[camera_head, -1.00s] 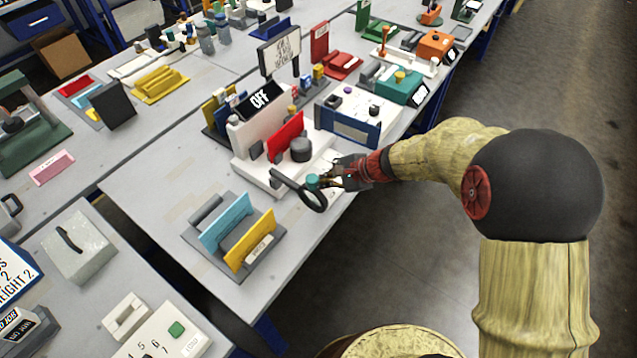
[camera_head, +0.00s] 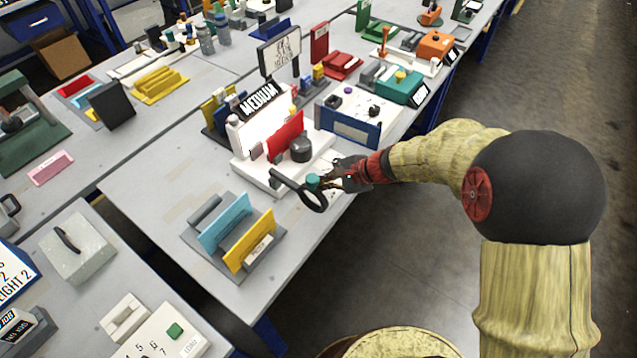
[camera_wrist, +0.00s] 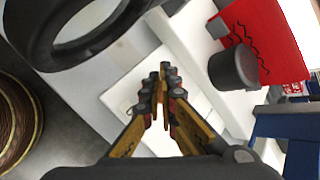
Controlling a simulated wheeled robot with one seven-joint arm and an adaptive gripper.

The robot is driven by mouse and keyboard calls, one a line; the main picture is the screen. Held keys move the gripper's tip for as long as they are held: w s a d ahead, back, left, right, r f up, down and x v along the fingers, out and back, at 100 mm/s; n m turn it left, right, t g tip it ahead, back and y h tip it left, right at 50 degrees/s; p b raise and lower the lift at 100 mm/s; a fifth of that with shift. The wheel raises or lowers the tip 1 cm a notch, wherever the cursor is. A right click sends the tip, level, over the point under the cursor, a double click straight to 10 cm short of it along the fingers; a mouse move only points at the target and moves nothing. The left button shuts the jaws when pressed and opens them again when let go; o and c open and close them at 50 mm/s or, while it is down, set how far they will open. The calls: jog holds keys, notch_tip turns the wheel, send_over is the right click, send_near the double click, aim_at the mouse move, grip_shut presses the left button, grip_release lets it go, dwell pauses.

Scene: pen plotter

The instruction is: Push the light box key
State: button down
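The light box (camera_head: 262,170) is a white unit on the table's right edge, with a dark sign (camera_head: 260,101) that reads MEDIUM. A red panel (camera_head: 286,136) and a dark round knob (camera_head: 301,149) stand on it; both also show in the wrist view. Its upright face looks brightly lit. My gripper (camera_head: 330,181) is at the unit's front right corner. In the wrist view my gripper (camera_wrist: 164,72) has its fingertips together over a white base (camera_wrist: 140,82), with nothing seen between them. A small teal cap (camera_head: 313,181) shows beside the fingertips. I cannot make out the key; the fingers may hide it.
A black ring (camera_head: 313,198) on an arm is close to my gripper, and it looms large in the wrist view (camera_wrist: 62,52). A blue-and-yellow rack (camera_head: 236,228) stands in front. A blue-fronted white unit (camera_head: 348,127) stands behind. The floor at right is clear.

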jog(key=shift+r, duration=0.3)
notch_tip(320, 180, up, 6)
jog(key=p, duration=0.4)
jog(key=shift+f, duration=0.1)
jog(key=shift+d, duration=0.1)
dwell(0.6)
